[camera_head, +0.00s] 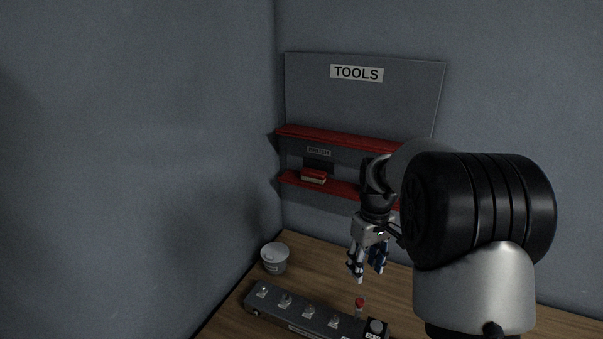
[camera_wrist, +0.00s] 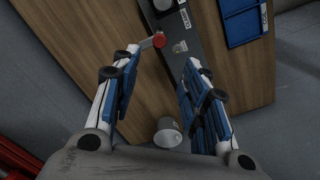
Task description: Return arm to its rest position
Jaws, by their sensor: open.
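My gripper (camera_head: 367,262) hangs from my arm above the wooden table (camera_head: 391,281), with its fingers pointing down. In the wrist view its two blue-padded fingers (camera_wrist: 158,91) are spread apart, with nothing held between them. A dark grey panel (camera_head: 295,310) with several knobs lies on the table below and to the left of the gripper. A red-topped part (camera_head: 359,303) stands at the panel's far edge, below the gripper. It also shows in the wrist view (camera_wrist: 159,40), beyond the fingertips.
A tools board (camera_head: 300,72) with red shelves (camera_head: 303,131) is on the wall behind. A red brush (camera_head: 313,176) lies on the lower shelf. A light grey bucket (camera_head: 275,260) stands at the table's left. A blue tray (camera_wrist: 242,20) shows in the wrist view.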

